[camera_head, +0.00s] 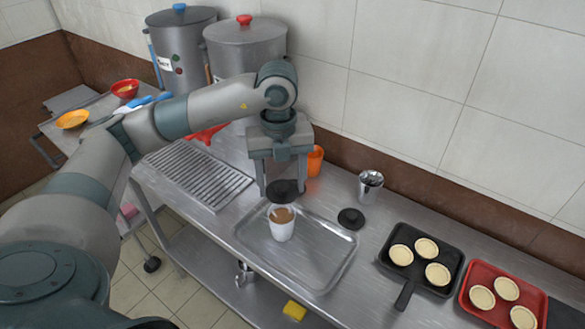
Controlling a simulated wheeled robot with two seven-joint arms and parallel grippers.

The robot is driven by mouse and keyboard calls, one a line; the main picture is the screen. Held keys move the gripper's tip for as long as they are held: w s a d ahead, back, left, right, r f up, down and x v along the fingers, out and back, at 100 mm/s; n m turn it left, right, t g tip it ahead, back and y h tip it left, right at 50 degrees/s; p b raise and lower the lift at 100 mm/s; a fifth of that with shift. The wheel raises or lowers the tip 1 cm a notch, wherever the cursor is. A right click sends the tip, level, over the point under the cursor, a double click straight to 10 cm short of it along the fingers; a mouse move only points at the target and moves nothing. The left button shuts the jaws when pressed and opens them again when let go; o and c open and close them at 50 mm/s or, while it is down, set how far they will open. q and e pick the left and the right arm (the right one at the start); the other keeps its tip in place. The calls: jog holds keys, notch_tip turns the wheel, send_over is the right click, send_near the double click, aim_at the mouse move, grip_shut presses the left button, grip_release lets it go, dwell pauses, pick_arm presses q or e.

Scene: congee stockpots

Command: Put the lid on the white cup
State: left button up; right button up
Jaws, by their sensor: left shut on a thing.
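The white cup (282,228) stands upright on a metal tray (335,272), filled with something brown. My left gripper (284,183) points down just above and behind the cup, shut on a black lid (284,193). The lid looks roughly level and sits over the cup's back rim in the picture; a brown part of the opening still shows. I cannot tell whether the lid touches the rim. A second black lid (351,219) lies flat on the counter, right of the tray. My right gripper does not show.
A metal cup (370,186) and an orange cup (315,161) stand behind the tray. A black pan (428,258) and a red tray (480,270) with pale tarts lie right. Two stockpots (245,48) (182,45) stand at back left. A slatted drain (200,178) is left.

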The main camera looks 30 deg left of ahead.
aim_at(280, 197)
pick_arm(q)
jog(key=shift+s+a, duration=0.15)
jog(key=shift+s, duration=0.1)
jog(key=shift+w+f, duration=0.1)
